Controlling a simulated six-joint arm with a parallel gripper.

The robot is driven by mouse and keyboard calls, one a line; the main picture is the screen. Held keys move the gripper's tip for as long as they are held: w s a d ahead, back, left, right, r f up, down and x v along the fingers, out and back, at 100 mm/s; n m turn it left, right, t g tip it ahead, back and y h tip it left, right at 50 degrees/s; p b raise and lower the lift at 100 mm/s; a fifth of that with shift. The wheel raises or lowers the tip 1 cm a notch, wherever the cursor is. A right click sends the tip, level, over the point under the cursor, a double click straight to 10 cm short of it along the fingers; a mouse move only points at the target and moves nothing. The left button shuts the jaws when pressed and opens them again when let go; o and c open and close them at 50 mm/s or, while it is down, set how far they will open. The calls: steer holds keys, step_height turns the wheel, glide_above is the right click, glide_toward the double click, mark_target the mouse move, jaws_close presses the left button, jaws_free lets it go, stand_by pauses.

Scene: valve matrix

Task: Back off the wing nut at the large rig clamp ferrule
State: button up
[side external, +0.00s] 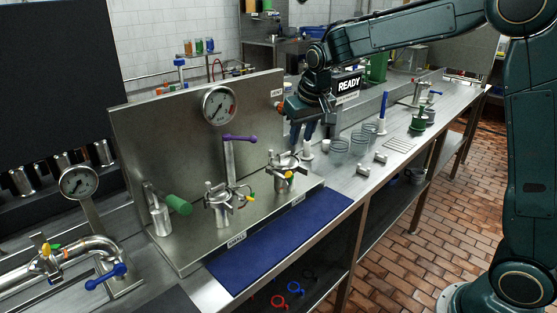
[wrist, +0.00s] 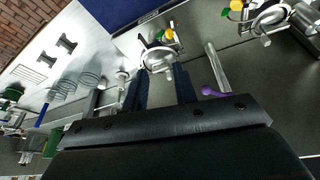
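Two steel clamp ferrules stand on the rig's base. The larger-looking one (side external: 222,208) is left of centre in the side view and at the upper right in the wrist view (wrist: 270,20). Its yellow wing nut (side external: 250,198) sticks out on its right, and shows at the top edge in the wrist view (wrist: 236,5). The other clamp ferrule (side external: 284,165) has a yellow wing nut too (wrist: 168,34). My gripper (side external: 303,135) is above and behind this second clamp. In the wrist view its dark fingers (wrist: 160,82) are apart, with nothing between them; the second clamp shows just beyond the tips.
The rig's upright steel panel (side external: 165,125) carries a gauge (side external: 220,105). A purple-handled lever (side external: 240,139) rises between the clamps and a green handle (side external: 178,204) sticks out at left. A blue mat (side external: 280,240) lies clear in front. Glass beakers (side external: 339,148) stand to the right.

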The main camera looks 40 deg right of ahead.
steer(key=w+a+m+g+h, duration=0.2)
steer(key=a+m, duration=0.6)
steer(key=m, duration=0.7)
steer(key=shift+w+r+g, duration=0.15)
steer(key=shift+w+g, duration=0.2)
steer(key=shift+g, duration=0.55)
steer(key=shift+c, duration=0.5)
jaws_close()
steer(key=s+a+n+t, duration=0.1)
steer(key=n, duration=0.4)
steer(key=s+a+n+t, duration=0.1)
steer(key=n, duration=0.5)
steer(key=s+a+n+t+h, duration=0.1)
steer(key=n+t, duration=0.1)
steer(key=n, duration=0.4)
steer(key=shift+s, duration=0.3)
